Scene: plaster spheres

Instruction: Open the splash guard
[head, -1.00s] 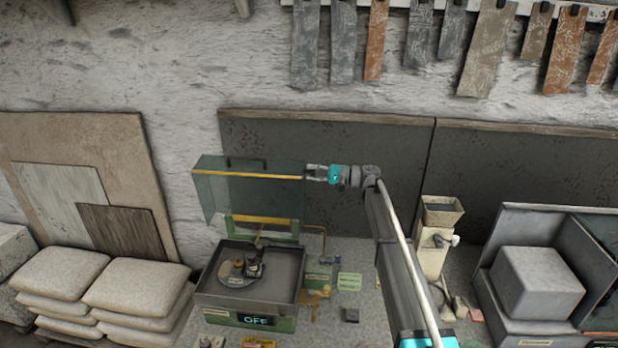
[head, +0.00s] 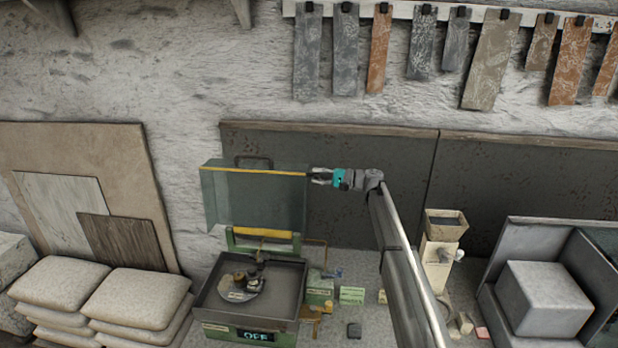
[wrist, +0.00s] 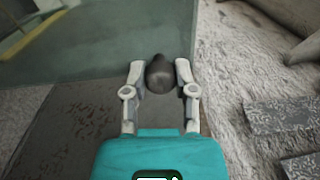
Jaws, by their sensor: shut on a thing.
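The splash guard (head: 255,200) is a translucent grey-green hood with a yellow strip along its top edge. It stands raised behind the grey basin of a green machine (head: 248,296), with the basin uncovered. My gripper (head: 312,177) is at the guard's upper right corner. In the wrist view its two fingers are shut on a dark round knob (wrist: 160,76). The guard's panel (wrist: 120,45) fills the upper left there, beside the knob. How the knob joins the guard is hidden.
A round disc (head: 240,288) and a dark fitting lie in the basin, above a display reading OFF. Sacks (head: 135,305) are stacked at left. A small hopper device (head: 440,245) and a grey block (head: 545,300) stand at right. Dark boards (head: 380,215) lean behind.

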